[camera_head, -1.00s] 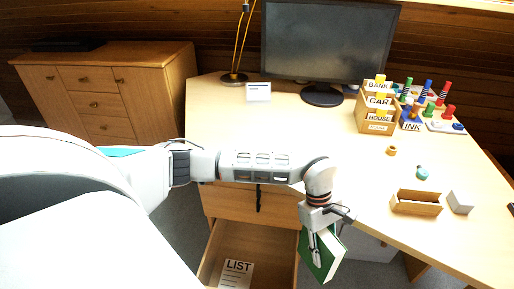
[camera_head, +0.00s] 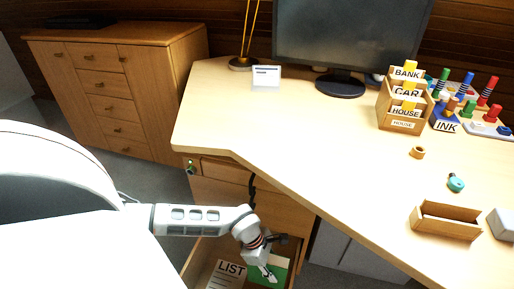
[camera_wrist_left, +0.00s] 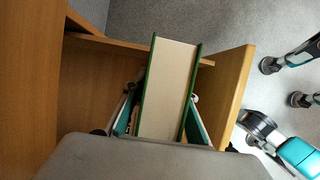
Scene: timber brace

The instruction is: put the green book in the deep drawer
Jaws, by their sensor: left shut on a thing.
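The green book (camera_head: 282,268) is held in my left gripper (camera_head: 268,272), over the right part of the open deep drawer (camera_head: 199,266). In the left wrist view the book (camera_wrist_left: 170,85) shows its pale page edge between two green covers, with my left gripper's fingers (camera_wrist_left: 166,115) closed on either side. Its far end overlaps a drawer wall (camera_wrist_left: 232,85) there. I cannot tell how far the book is below the drawer's rim. My right gripper is not in view.
A sheet marked LIST (camera_head: 228,274) lies in the drawer, left of the book. The desk (camera_head: 340,170) edge runs above the drawer. A small open wooden box (camera_head: 446,222) and a teal item (camera_head: 456,183) stand on the desk. A wooden cabinet (camera_head: 120,90) stands at the left.

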